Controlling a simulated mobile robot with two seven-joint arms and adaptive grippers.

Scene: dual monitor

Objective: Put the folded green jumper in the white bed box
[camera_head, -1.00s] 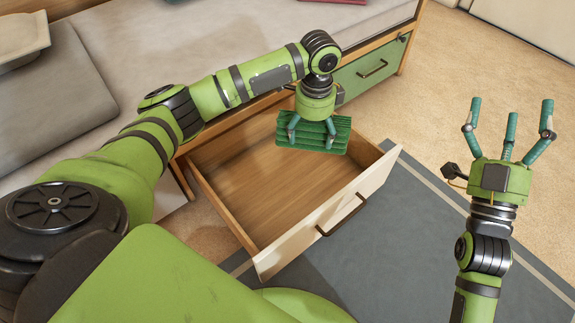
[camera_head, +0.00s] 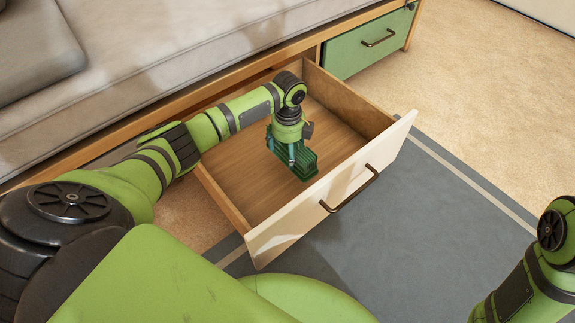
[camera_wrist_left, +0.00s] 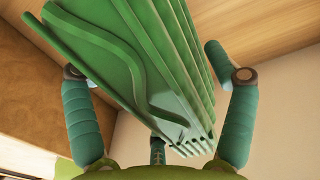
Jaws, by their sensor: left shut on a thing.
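The folded green jumper (camera_head: 303,162) is in my left gripper (camera_head: 296,158), inside the outline of the open drawer. The white-fronted bed box (camera_head: 252,184) is pulled out, with a bare wooden floor. In the left wrist view the ribbed jumper (camera_wrist_left: 135,60) lies between the fingers of my left gripper (camera_wrist_left: 160,110), which are shut on it. Whether the jumper touches the box floor cannot be told. My right arm shows at the lower right of the head view, but its gripper is out of the picture.
A grey sofa bed (camera_head: 150,50) stands behind the box. A closed green drawer (camera_head: 368,42) is to the right of the box. A grey rug (camera_head: 420,210) covers the floor in front, with beige carpet (camera_head: 480,90) beyond.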

